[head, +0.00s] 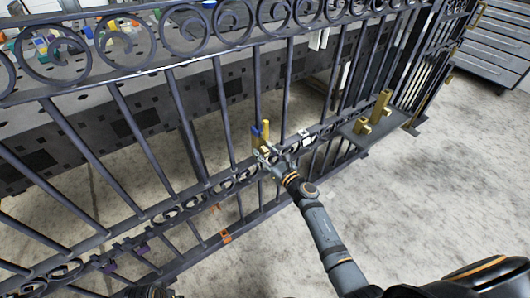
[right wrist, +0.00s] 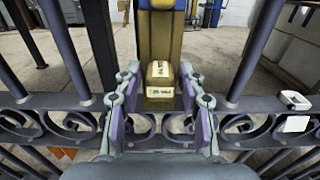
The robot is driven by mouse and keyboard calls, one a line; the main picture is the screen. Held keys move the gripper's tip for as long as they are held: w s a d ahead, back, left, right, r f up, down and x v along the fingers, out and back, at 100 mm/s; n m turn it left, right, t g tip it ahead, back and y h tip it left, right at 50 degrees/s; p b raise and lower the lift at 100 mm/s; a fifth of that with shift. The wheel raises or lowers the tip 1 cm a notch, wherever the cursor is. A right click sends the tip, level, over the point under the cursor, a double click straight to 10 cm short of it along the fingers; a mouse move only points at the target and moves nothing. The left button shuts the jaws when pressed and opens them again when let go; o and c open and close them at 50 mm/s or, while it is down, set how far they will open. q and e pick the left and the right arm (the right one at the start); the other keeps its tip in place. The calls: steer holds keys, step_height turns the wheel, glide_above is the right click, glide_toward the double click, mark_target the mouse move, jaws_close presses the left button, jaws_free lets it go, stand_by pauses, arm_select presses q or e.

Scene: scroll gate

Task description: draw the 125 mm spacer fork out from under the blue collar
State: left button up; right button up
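The spacer fork (right wrist: 160,82) is a brass-coloured block with pale labels, standing on the gate's scrollwork rail in the right wrist view. Its label is too small to read surely. Behind and above it rises a yellow-brass post, with the blue collar (right wrist: 160,4) at the top edge. In the head view the blue collar (head: 256,132) shows small on the post. My right gripper (head: 266,156) is at the rail by the post. Its two fingers (right wrist: 160,100) are open, one on each side of the fork, with gaps.
The dark iron gate (head: 190,130) has upright bars close to both sides of my right gripper. A small white-topped device (right wrist: 293,101) sits on the rail to the right. Brass posts (head: 383,105) stand farther right. A perforated table (head: 120,110) is behind the gate.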

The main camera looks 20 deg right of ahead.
steer(key=shift+r, duration=0.1)
jaws_close()
steer(key=shift+s, duration=0.1)
steer(key=shift+s+d, duration=0.2)
steer(key=shift+s, duration=0.15)
steer(key=shift+s, duration=0.15)
steer(key=shift+s+d, duration=0.15)
steer(key=shift+s, duration=0.2)
steer(key=shift+s+d, duration=0.1)
steer(key=shift+s, duration=0.1)
steer(key=shift+s+d, duration=0.2)
steer(key=shift+s, duration=0.45)
steer(key=shift+s+d, duration=0.2)
steer(key=shift+s, duration=0.3)
